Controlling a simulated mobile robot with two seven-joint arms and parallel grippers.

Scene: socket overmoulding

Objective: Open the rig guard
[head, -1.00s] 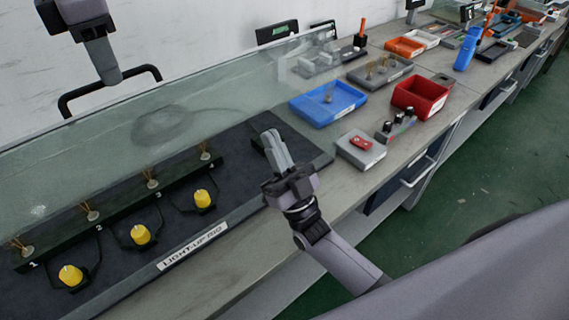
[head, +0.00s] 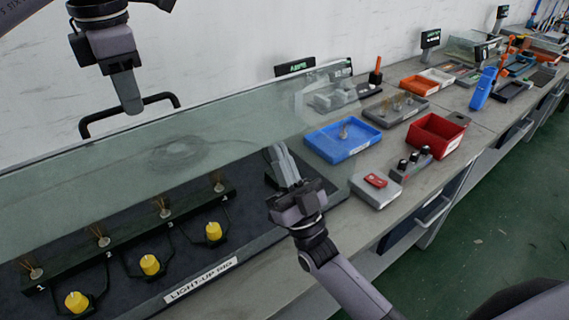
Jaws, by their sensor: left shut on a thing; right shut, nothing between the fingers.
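The rig guard (head: 215,137) is a clear panel that stands raised and tilted behind the light-up rig (head: 250,240). Its black bar handle (head: 160,97) is at the upper left, along the panel's top edge. My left gripper (head: 132,108) comes down from above and is shut on this handle; its fingertips hide the middle of the bar. My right gripper (head: 277,150) is shut and empty, over the right end of the rig and in front of the panel. It hides part of the rig there.
Several yellow caps (head: 150,265) sit along the rig. To the right are a blue tray (head: 343,140), a red bin (head: 436,134) and a grey box with a red part (head: 376,187).

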